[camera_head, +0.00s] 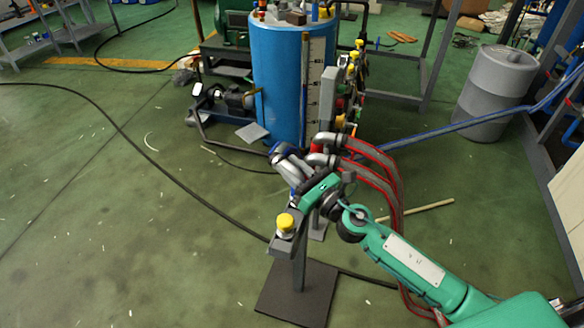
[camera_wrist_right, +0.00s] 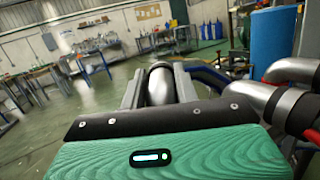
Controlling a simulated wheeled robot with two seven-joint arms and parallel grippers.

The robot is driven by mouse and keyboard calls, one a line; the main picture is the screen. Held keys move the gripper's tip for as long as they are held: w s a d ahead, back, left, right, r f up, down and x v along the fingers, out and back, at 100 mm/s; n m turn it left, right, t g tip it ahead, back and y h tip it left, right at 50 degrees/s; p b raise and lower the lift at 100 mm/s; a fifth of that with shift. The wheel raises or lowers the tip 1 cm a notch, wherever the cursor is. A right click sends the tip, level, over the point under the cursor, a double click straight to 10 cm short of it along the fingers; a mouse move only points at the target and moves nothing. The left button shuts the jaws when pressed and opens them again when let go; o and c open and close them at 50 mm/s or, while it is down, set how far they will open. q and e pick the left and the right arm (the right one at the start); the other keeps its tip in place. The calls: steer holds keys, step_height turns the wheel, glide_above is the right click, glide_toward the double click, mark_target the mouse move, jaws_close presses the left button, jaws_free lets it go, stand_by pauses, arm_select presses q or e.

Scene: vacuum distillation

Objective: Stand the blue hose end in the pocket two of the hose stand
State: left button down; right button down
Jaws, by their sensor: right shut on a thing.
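My right gripper (camera_head: 293,176) is shut on the grey metal blue hose end (camera_head: 281,158), above the hose stand. In the right wrist view the hose end (camera_wrist_right: 160,86) lies between the two fingers (camera_wrist_right: 159,90). The blue hose (camera_head: 460,126) runs from it to the right. The hose stand has a dark floor plate (camera_head: 297,293), a grey post and a top bar, with a yellow-capped fitting (camera_head: 285,222) at its near end. My gripper hides much of the bar, so I cannot tell whether the hose end is in a pocket. My left gripper is not in view.
Two red hoses with metal elbow ends (camera_head: 328,139) stand close right of my gripper; they also show in the right wrist view (camera_wrist_right: 292,70). A blue tank (camera_head: 278,80) stands just behind. A grey barrel (camera_head: 497,88) is at right. Floor at left is mostly clear, crossed by a black cable (camera_head: 150,145).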

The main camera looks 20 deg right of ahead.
steer(key=shift+f+b, duration=1.25)
steer(key=shift+f, duration=0.1)
steer(key=c, duration=1.2)
jaws_free()
steer(key=shift+o, duration=1.2)
steer(key=b+v, duration=0.5)
steer(key=v, duration=0.8)
steer(key=shift+s+d, duration=0.2)
steer(key=shift+s, duration=0.15)
steer(key=shift+f, duration=0.15)
